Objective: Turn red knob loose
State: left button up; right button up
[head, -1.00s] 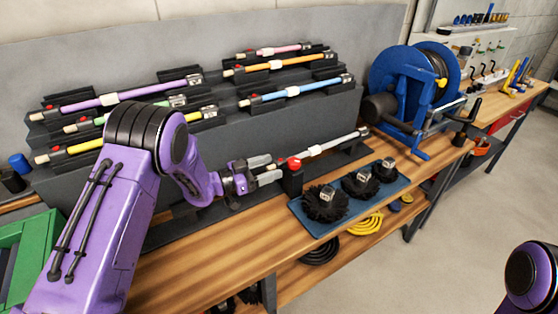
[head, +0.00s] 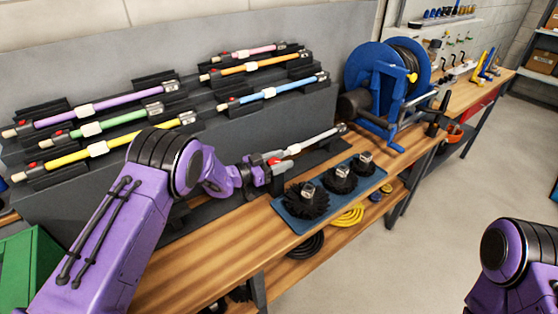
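The red knob (head: 274,161) sits on a dark stand at the near end of a grey-white rod (head: 314,142) lying along the bench. My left gripper (head: 266,170) is right at the knob, its fingers beside or around it and partly covering it. The fingers are too small and overlapped to tell whether they are shut on it. My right arm shows at the lower right, but its gripper is out of view.
A blue tray (head: 343,202) with several black brushes lies just right of the knob. Coloured rods rest on the dark rack (head: 270,125) behind. A blue reel (head: 388,82) stands further along the wooden bench (head: 185,275). Open floor lies right.

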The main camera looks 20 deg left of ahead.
pick_arm(q)
jog(key=c, duration=0.5)
